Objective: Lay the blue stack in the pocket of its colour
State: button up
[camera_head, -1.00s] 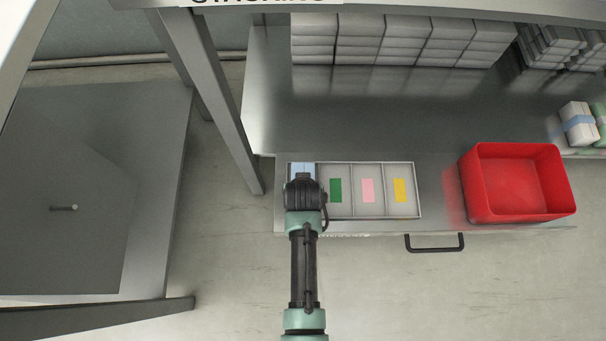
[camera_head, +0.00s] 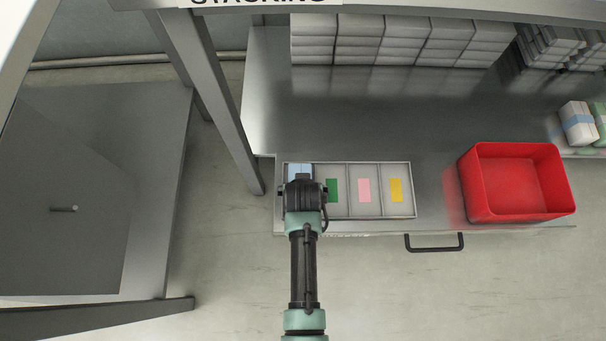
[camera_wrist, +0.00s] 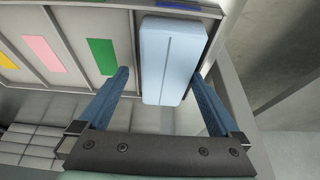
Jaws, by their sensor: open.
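The pale blue stack (camera_wrist: 170,60) lies lengthwise at the end pocket beside the green-marked one. Whether it rests fully on the pocket floor I cannot tell. In the head view its far end (camera_head: 299,171) shows just beyond my wrist. The grey tray (camera_head: 413,203) has pockets marked green (camera_head: 332,190), pink (camera_head: 364,190) and yellow (camera_head: 396,190). A darker blue strip (camera_wrist: 178,5) shows past the stack in the wrist view. My gripper (camera_wrist: 162,82) is open, with one finger on each side of the stack. In the head view my wrist hides the fingers.
A red bin (camera_head: 515,215) stands right of the tray. White boxes (camera_head: 385,45) are stacked at the back. A blue-banded stack (camera_head: 578,124) and a green-banded one sit at the far right. A slanting post (camera_head: 215,100) rises left of the tray. The middle counter is clear.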

jog(key=p+v, duration=0.7)
jog(key=v, duration=0.6)
jog(key=shift+p, duration=0.3)
jog(key=shift+f, duration=0.1)
